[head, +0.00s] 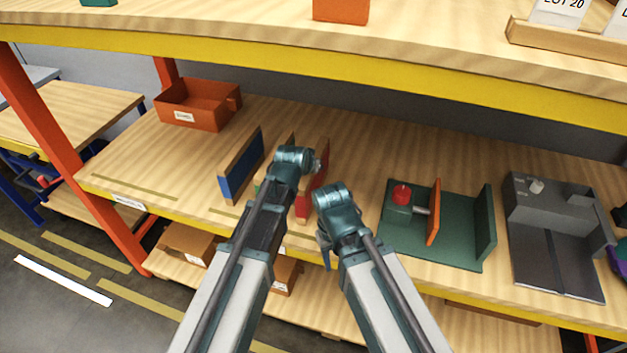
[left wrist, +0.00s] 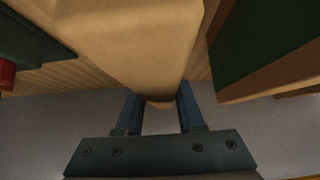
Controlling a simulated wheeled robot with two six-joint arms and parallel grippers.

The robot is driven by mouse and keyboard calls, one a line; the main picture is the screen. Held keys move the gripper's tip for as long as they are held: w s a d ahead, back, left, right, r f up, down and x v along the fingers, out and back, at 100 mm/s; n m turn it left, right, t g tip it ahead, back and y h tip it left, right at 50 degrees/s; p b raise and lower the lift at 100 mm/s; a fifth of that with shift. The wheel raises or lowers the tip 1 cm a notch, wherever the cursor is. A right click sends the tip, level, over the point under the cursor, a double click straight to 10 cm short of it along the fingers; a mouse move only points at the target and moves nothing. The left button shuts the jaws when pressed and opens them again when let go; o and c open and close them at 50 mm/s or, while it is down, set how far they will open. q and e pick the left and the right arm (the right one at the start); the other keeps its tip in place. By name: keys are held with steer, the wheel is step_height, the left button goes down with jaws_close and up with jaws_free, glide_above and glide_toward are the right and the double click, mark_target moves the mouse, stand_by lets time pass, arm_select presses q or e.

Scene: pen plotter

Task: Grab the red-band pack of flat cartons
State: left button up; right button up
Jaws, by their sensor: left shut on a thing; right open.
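The red-band pack of flat cartons (head: 319,181) stands upright on the middle shelf, its red face partly hidden by my left arm. My left gripper (head: 316,166) reaches it from the front. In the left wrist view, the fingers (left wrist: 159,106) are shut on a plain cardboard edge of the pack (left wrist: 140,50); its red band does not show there. A green-band pack (left wrist: 265,40) is beside it, mostly hidden behind my left arm in the head view. A blue-band pack (head: 241,166) stands further left. My right gripper (head: 325,250) is open and empty near the shelf's front edge.
An orange bin (head: 198,105) sits at the back left. Right of the packs are a green fixture (head: 455,245) with a red knob and a grey tray (head: 555,265). The upper shelf's yellow edge (head: 330,72) hangs above. Brown boxes (head: 188,243) lie below.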

arm_select(q)
jaws_close()
stand_by(0.4)
steer(key=shift+r, duration=0.15)
arm_select(e)
steer(key=shift+r, duration=0.15)
stand_by(0.6)
